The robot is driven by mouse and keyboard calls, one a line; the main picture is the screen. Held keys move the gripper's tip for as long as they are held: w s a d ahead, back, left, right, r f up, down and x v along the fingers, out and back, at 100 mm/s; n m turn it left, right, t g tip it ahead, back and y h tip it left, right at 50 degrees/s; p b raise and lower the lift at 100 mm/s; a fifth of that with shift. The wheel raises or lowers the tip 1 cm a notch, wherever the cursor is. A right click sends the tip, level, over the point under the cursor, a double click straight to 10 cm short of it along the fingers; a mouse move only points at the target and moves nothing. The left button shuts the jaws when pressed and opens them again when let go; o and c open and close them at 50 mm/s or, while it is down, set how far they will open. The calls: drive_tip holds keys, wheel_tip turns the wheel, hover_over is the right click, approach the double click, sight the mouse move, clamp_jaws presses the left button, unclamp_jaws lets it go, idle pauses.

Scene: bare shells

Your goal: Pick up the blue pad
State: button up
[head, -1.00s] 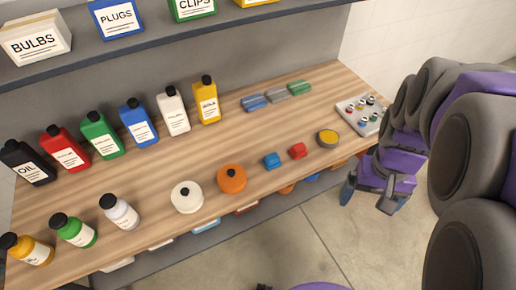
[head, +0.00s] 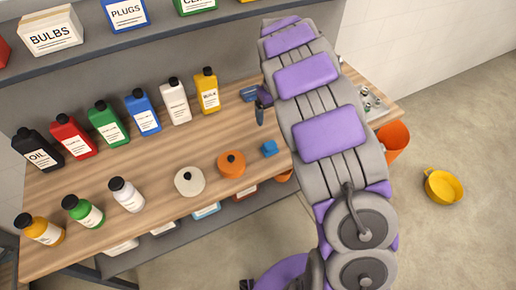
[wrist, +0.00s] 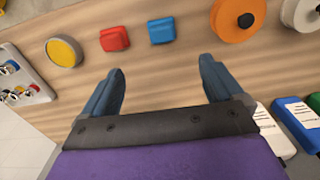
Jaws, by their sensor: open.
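A red block (wrist: 114,38), a yellow-topped tin (wrist: 63,51) and an orange round container (wrist: 238,18) line the front edge. A yellow bottle (head: 207,90) stands left of the gripper. A shelf (head: 150,38) runs above the back. My arm hides the bench's right part.

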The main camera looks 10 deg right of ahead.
drive_tip(key=f, duration=0.1)
drive_tip(key=b, duration=0.2)
hover_over(270, 144)
drive_tip(key=f, duration=1)
drive_tip(key=shift+d+f, duration=0.2)
drive_tip(key=shift+w+a+f+b, duration=0.1)
drive_tip(key=shift+a+f+b, duration=0.1)
drive_tip(key=shift+f, duration=1.35)
drive_tip(key=shift+a+f+b, duration=0.1)
drive_tip(key=shift+f+b, duration=0.05)
drive_tip(key=shift+f, duration=1.4)
drive_tip(key=shift+c, duration=0.2)
drive_tip(key=c, duration=1.2)
drive_tip(key=shift+r, duration=0.15)
